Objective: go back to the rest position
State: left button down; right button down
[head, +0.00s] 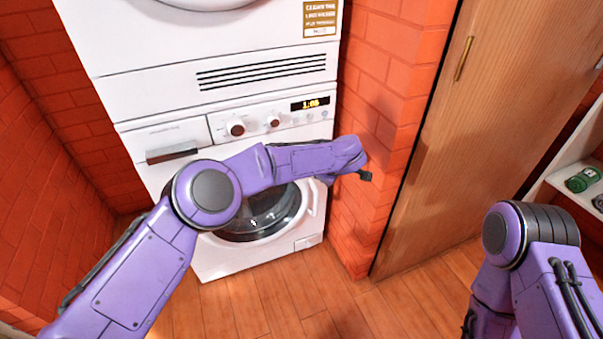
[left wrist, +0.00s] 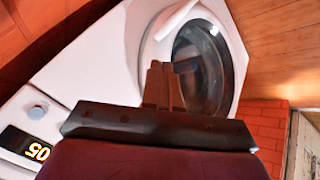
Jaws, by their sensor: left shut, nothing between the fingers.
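My left arm reaches from the lower left across the front of a white washing machine (head: 222,258). My left gripper (head: 365,176) is at the right side of the machine, in front of the brick wall, mostly hidden behind its own wrist. In the left wrist view its fingers (left wrist: 162,84) are together and empty, with the round door (left wrist: 205,62) beyond them. My right arm hangs at the lower right in the head view; its gripper is out of the picture.
The round door (head: 262,215) is partly hidden by my left arm. A second white appliance (head: 150,60) is stacked above the washer. A brick pillar (head: 375,100) and a wooden door (head: 465,130) stand to the right, then a shelf (head: 560,180). Wooden floor (head: 330,300) is clear in front.

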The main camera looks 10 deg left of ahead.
pick_arm(q)
jog(key=s+a+f+m, duration=0.2)
jog(key=s+a+f, duration=0.3)
jog(key=s+f, duration=0.3)
jog(key=s+a+f+m+t, duration=0.1)
jog(key=s+a+f, duration=0.4)
jog(key=s, duration=0.5)
jog(key=s+a+f+m, duration=0.2)
jog(key=s+a+f, duration=0.2)
jog(key=s+f, duration=0.5)
jog(key=s+a+m+g, duration=0.1)
jog(key=s+a, duration=0.3)
jog(key=s, duration=0.3)
jog(key=s+a+m+g, duration=0.1)
jog(key=s+a+g, duration=0.1)
jog(key=s+a, duration=0.35)
jog(key=s+a+g, duration=0.1)
jog(key=s+a, duration=0.2)
jog(key=s, duration=0.6)
notch_tip(320, 180, up, 13)
jog(key=p, duration=1.2)
jog(key=shift+s+a+r+p, duration=0.2)
jog(key=shift+a+p, duration=0.2)
